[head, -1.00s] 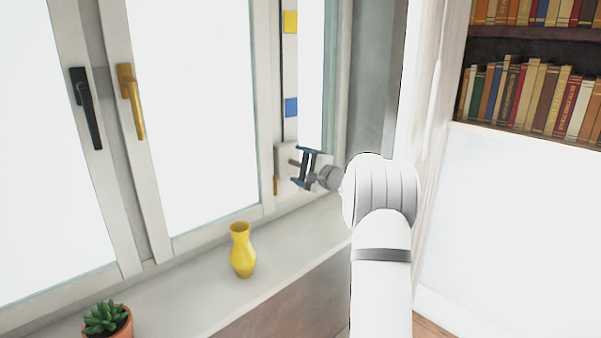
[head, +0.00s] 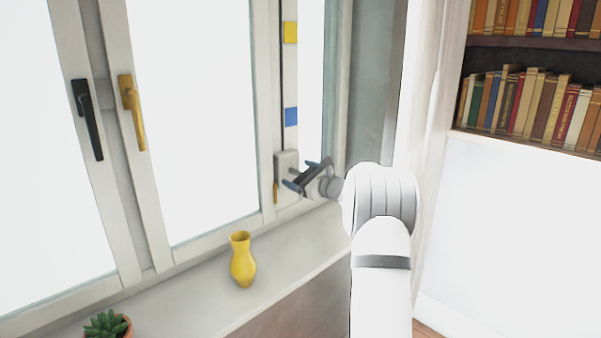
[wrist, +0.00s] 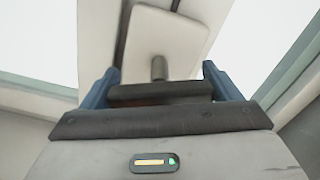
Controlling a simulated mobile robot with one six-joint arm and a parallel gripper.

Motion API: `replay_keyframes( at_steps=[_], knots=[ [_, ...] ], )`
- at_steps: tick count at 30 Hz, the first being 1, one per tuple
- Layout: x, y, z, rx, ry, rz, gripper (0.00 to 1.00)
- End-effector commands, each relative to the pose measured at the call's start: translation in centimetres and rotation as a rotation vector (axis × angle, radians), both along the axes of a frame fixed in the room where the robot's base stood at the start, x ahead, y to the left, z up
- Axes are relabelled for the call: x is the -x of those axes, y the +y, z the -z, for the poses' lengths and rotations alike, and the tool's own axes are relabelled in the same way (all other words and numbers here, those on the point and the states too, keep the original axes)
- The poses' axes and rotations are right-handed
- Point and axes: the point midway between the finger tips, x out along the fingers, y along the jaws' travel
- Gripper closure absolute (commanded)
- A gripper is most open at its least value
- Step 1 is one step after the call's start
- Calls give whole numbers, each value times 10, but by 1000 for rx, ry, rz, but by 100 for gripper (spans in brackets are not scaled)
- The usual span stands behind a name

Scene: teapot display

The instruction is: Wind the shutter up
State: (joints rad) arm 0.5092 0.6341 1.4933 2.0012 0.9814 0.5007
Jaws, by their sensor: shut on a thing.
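The pale winder box (head: 286,170) is fixed low on the window frame's right part, and it fills the upper middle of the wrist view (wrist: 165,35). A short round shaft (wrist: 158,68) comes out of it to a dark crank bar (wrist: 160,92). My gripper (head: 307,175) is at the box, tilted diagonally in the head view. In the wrist view its two blue fingers (wrist: 161,88) are on either side of the crank bar, shut on it. A dark cord (head: 283,75) runs above the box, beside a yellow mark (head: 290,32) and a blue mark (head: 291,116). I cannot make out the shutter itself.
A yellow vase (head: 242,262) stands on the sill (head: 200,293), left of my gripper. A potted succulent (head: 106,324) is at the lower left. A black handle (head: 88,120) and a golden handle (head: 132,112) are on the window. A bookcase (head: 530,92) is at right.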

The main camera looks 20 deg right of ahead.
Motion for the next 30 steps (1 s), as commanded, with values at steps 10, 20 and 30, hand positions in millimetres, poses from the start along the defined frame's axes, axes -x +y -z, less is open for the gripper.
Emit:
replay_keyframes(
  at_steps=[10, 20, 30],
  knots=[
    [0, 0, -1, -310, 116, 1, 39],
    [0, 0, -1, -588, 217, 0, 39],
    [0, 0, 1, -782, 287, 1, 39]
  ],
)
